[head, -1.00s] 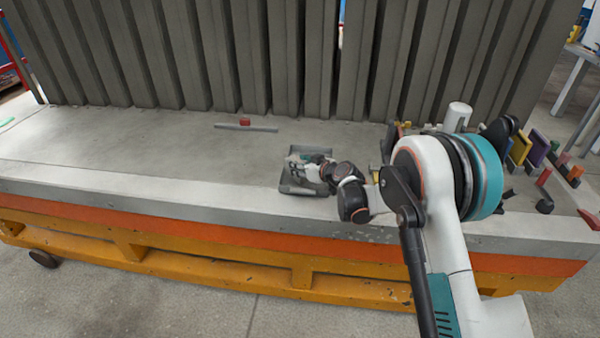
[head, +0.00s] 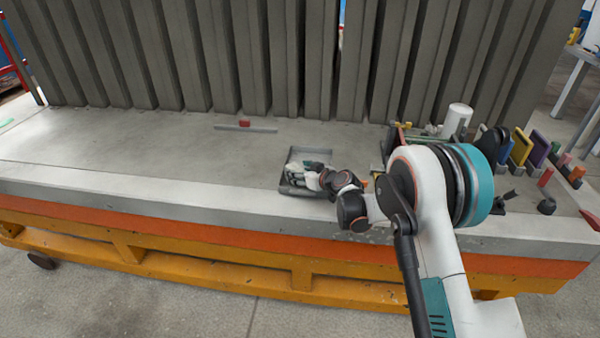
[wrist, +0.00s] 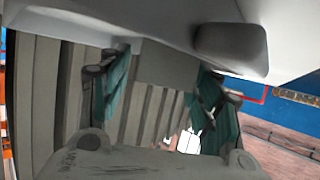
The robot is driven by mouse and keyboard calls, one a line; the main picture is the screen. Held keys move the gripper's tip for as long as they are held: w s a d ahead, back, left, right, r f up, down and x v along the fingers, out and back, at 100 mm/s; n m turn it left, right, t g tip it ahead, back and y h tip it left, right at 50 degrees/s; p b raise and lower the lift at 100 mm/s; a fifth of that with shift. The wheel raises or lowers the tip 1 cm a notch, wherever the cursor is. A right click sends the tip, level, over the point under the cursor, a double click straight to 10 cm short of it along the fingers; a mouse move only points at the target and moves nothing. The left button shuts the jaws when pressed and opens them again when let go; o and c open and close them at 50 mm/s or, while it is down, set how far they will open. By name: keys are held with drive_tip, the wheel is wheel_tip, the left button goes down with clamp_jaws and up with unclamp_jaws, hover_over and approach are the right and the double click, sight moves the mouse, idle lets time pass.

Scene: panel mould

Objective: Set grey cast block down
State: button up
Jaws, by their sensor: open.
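My gripper (head: 296,170) is low over the front of the bench, at a shallow grey tray (head: 296,190) in the head view. In the wrist view its two teal fingers (wrist: 165,92) stand apart, so it is open. A plain grey, square-faced piece, which looks like the grey cast block (wrist: 165,64), shows between the fingers near their far ends. I cannot tell whether it touches either finger or what it rests on. In the head view the block cannot be made out apart from the gripper and the tray.
Tall grey ribbed panels (head: 230,60) stand along the back of the bench. A small red block (head: 244,122) is by a thin grey bar (head: 225,127). A white cylinder (head: 457,118) and several coloured plates crowd the right. The bench top (head: 110,140) on the left is clear.

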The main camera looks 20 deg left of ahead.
drive_tip(key=shift+r, duration=0.2)
drive_tip(key=p+v, duration=0.2)
drive_tip(key=v, duration=1)
drive_tip(key=shift+p, duration=0.3)
drive_tip(key=shift+w+r, duration=0.1)
drive_tip(key=shift+r, duration=0.05)
